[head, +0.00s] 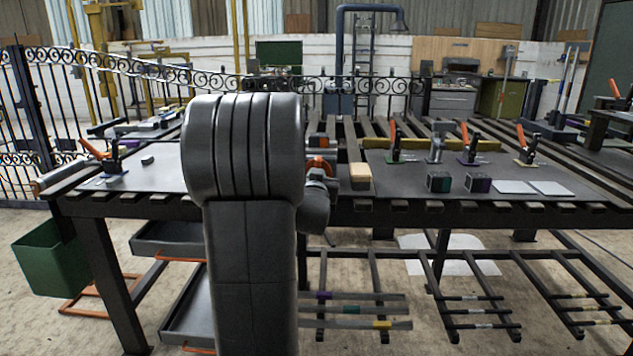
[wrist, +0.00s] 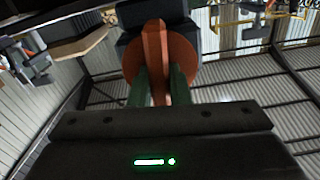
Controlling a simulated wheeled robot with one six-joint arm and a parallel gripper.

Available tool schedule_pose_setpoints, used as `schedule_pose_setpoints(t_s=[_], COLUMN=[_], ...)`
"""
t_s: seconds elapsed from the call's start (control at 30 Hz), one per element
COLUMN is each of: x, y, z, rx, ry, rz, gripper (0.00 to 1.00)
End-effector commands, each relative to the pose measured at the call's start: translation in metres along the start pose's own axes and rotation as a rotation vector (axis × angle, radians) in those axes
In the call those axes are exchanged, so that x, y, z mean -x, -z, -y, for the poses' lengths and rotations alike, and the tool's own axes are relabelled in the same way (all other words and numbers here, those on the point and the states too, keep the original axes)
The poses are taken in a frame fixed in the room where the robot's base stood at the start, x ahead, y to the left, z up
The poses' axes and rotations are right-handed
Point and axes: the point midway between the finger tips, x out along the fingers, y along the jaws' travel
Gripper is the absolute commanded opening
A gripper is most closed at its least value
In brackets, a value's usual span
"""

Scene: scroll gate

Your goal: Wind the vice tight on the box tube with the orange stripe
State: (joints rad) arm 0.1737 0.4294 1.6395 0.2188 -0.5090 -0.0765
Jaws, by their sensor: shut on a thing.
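In the wrist view my gripper (wrist: 158,78) has its green fingers closed on either side of an upright orange handle bar (wrist: 155,45). The bar crosses a round orange-red disc (wrist: 186,62), with a dark block-like body (wrist: 190,18), likely the vice, behind it. In the head view the orange handle (head: 320,163) shows just right of my arm, at the bench's front edge. My arm hides most of the vice and my fingertips there. I cannot make out the box tube with the orange stripe or whether the jaws touch it.
Striped tubes (head: 355,310) lie on the lower rack. A green bin (head: 52,262) hangs at left.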

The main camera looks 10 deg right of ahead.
Motion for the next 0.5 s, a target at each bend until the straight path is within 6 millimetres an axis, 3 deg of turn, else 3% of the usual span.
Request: schedule_pose_setpoints(t_s=[0.4,0.43,0.5], x=[0.0002,0.0002,0.0002], y=[-0.0006,-0.0006,-0.0006], z=[-0.0001,-0.0001,-0.0001], rx=[-0.008,-0.008,-0.008], ry=[0.0,0.0,0.0], rz=[0.002,0.002,0.002], gripper=[0.0,0.2,0.34])
